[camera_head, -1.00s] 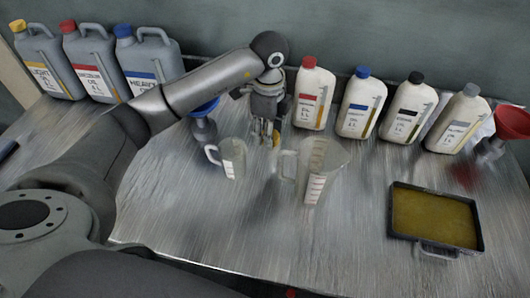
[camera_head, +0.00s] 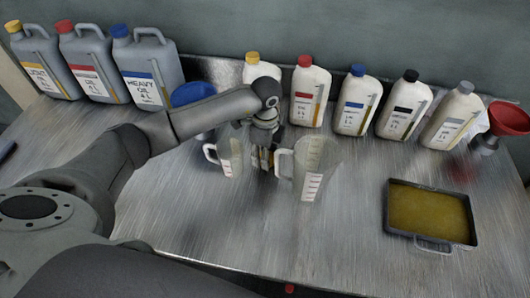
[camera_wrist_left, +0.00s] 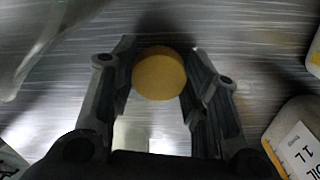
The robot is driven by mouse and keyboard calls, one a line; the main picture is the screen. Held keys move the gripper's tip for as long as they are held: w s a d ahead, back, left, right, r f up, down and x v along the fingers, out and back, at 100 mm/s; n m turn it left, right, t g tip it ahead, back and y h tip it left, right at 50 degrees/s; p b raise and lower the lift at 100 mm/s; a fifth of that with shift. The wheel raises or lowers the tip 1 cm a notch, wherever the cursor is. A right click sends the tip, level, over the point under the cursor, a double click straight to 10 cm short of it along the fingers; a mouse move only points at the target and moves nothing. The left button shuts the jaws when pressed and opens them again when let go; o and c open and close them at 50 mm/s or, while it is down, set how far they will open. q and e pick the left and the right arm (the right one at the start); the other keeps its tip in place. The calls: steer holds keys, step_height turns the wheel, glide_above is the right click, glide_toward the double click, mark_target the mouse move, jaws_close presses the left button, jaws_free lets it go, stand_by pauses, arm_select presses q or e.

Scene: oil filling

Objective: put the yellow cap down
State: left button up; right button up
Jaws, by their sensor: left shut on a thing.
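The yellow cap (camera_wrist_left: 159,74) is a round disc between the fingers of my left gripper (camera_wrist_left: 157,80) in the left wrist view. That gripper is shut on it. In the head view my left gripper (camera_head: 264,160) points down between a small clear measuring jug (camera_head: 230,157) and a larger one (camera_head: 312,168). The held cap is too small there to make out clearly. I cannot tell whether it touches the table (camera_head: 200,220). My right gripper is not in view.
White bottles with yellow (camera_head: 252,58), red (camera_head: 307,98), blue (camera_head: 357,104), black and grey tops stand at the back. Grey jugs (camera_head: 145,72) stand at back left, a blue funnel (camera_head: 192,95) behind the arm, a red funnel (camera_head: 508,118) and oil tray (camera_head: 431,242) at right. The front table is clear.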

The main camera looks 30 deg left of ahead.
arm_select(q)
steer(key=shift+f, duration=0.35)
steer(key=o, duration=0.7)
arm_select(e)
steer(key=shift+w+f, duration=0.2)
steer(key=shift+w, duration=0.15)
arm_select(q)
steer(key=shift+r, duration=0.1)
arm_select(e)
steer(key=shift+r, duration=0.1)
arm_select(q)
steer(key=shift+r, duration=0.35)
steer(key=shift+w+r, duration=0.1)
steer(key=shift+r, duration=0.25)
step_height(320, 180, up, 11)
steer(key=shift+r+b, duration=0.1)
steer(key=shift+b, duration=0.85)
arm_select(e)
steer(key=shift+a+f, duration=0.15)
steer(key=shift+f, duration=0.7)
